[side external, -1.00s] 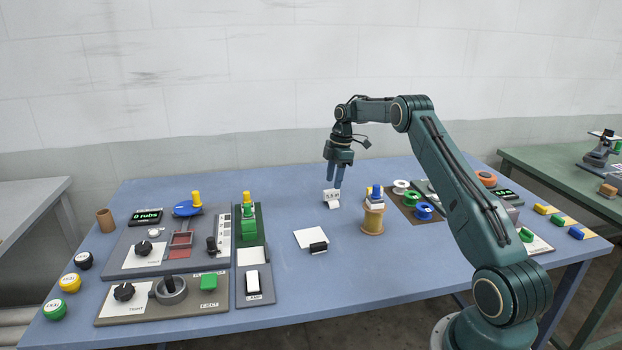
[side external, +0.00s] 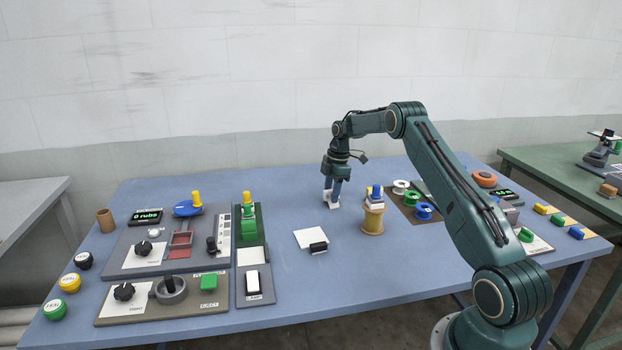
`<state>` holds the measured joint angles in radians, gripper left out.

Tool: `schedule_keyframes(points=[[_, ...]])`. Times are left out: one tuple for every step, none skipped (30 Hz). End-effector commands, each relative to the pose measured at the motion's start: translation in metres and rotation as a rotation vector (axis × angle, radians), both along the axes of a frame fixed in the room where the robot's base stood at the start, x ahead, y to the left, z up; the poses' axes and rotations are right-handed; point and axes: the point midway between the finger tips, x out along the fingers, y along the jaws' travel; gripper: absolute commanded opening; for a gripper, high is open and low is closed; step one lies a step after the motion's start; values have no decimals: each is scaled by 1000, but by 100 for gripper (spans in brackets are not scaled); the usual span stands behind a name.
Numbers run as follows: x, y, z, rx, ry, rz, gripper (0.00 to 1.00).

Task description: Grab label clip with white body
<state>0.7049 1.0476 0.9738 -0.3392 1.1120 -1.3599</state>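The label clip with the white body (side external: 333,204) stands on the blue table, behind and left of the wooden spool. My gripper (side external: 332,195) points down at it, with its two fingers low around the clip's upper part. A gap shows between the fingers, with white of the clip in it, so the gripper looks open. The fingers hide most of the clip's label. I cannot tell whether they touch it.
A wooden spool (side external: 373,219) with a blue-topped piece on it stands close to the right of the clip. A white card (side external: 311,238) with a black block (side external: 318,248) lies in front. Control panels (side external: 130,307) fill the left. The table behind the clip is clear.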

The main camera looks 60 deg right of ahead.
Motion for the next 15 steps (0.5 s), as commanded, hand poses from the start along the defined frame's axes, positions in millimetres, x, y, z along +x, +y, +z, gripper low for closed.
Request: schedule_keyframes(points=[[0,0,0,0,0,0,30],[0,0,0,0,0,0,24],[0,0,0,0,0,0,16],[0,0,0,0,0,0,10],[0,0,0,0,0,0,4],[0,0,0,0,0,0,0],[0,0,0,0,0,0,0],[0,0,0,0,0,0,0],[0,0,0,0,0,0,0],[0,0,0,0,0,0,0],[0,0,0,0,0,0,0],[0,0,0,0,0,0,0],[0,0,0,0,0,0,0],[0,0,0,0,0,0,0],[0,0,1,0,0,0,0]])
